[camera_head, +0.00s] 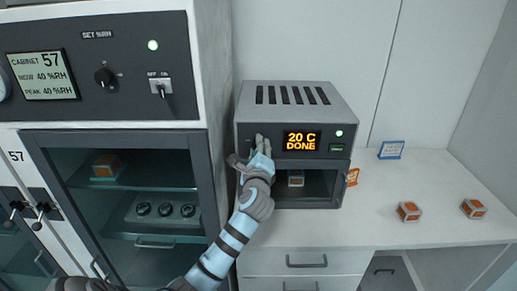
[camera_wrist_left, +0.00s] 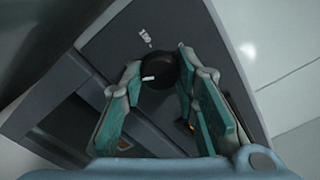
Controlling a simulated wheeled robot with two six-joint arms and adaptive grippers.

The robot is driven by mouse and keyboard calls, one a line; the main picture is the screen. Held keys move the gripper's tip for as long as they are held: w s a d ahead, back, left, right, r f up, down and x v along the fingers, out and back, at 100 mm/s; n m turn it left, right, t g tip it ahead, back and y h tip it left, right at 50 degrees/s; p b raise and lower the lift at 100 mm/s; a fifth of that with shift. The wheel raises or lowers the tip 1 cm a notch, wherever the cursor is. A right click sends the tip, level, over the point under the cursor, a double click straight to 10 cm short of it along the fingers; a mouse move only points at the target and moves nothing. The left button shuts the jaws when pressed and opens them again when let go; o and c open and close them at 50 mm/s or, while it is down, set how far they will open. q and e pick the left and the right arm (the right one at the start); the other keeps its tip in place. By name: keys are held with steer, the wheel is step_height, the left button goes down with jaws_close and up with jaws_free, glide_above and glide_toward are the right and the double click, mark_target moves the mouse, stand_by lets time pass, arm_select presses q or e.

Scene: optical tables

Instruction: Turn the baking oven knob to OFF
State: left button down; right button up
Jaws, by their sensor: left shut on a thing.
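The baking oven (camera_head: 299,94) is a grey box with a dark front panel on the white counter. Its display (camera_head: 302,141) reads "20 C DONE" in orange. My left gripper (camera_head: 260,144) is at the left part of that panel and hides the knob in the head view. In the left wrist view, the black round knob (camera_wrist_left: 160,68) sits between the two fingers of the left gripper (camera_wrist_left: 158,70), which are shut on it. My right gripper is not in view.
A humidity cabinet (camera_head: 110,131) with its own knob and switch stands close on the left. A green lamp (camera_head: 339,133) is lit on the oven. Small orange-and-white boxes (camera_head: 409,211) and a blue-edged sign (camera_head: 391,150) are on the counter to the right, with free room around them.

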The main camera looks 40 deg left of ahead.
arm_select(q)
steer(key=shift+s+a+m+b, duration=0.1)
steer(key=shift+m+b, duration=4.3)
steer(key=shift+m, duration=3.35)
steer(key=shift+a+m+b, duration=0.1)
steer(key=shift+m+b, duration=4.3)
steer(key=shift+m, duration=3.35)
steer(key=c, duration=1.2)
jaws_free()
steer(key=shift+c, duration=0.2)
